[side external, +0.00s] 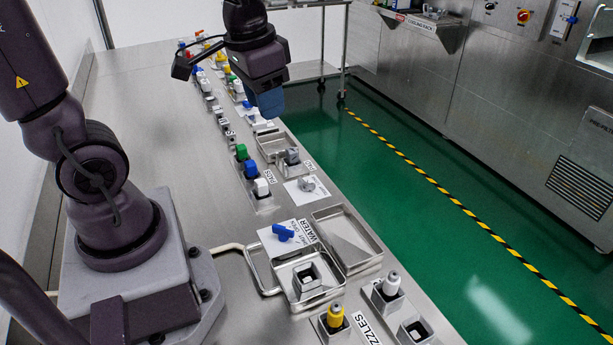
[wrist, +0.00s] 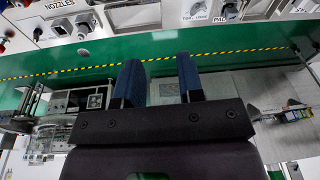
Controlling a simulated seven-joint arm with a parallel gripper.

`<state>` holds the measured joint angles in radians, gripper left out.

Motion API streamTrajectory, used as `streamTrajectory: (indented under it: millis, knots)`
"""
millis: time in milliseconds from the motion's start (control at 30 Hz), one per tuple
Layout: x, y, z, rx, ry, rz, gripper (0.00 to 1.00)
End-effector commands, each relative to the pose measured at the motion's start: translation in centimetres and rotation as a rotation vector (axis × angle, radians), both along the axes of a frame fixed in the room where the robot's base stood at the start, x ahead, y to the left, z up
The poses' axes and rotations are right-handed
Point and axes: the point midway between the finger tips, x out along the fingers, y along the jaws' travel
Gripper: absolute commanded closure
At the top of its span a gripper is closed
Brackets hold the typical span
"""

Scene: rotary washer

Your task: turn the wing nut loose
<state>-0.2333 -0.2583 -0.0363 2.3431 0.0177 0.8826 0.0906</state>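A small grey wing nut (side external: 307,183) sits on a white plate on the steel bench in the side view. In the wrist view it appears to be the grey knob (wrist: 197,9) on a labelled white plate at the top edge, small and partly cut off. My gripper (side external: 267,103) hangs above the far part of the bench, up and left of the nut in the side view and clear of it. In the wrist view my gripper (wrist: 160,66) has its two blue fingers apart, with nothing between them.
A blue-handled water valve (side external: 283,233) and an empty steel tray (side external: 346,238) are nearer the camera. Green, blue and white capped nozzles or bottles (side external: 251,169) stand left of the nut. More fixtures line the bench behind. The bench's left side (side external: 160,130) is clear.

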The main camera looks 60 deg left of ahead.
Motion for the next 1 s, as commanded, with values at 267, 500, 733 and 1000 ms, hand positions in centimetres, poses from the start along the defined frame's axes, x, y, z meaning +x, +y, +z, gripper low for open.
streamTrajectory:
  millis: [267,500,733,1000]
  knots:
    - [5.7,6.1,-7.3,-0.022,0.194,-0.252,0.65]
    - [9.3,10.4,-14.1,-0.057,0.240,-0.626,0.65]
    - [12.5,12.0,-14.8,0.020,0.186,-0.993,0.65]
    - [12.6,12.1,-15.4,0.044,0.181,-1.145,0.65]
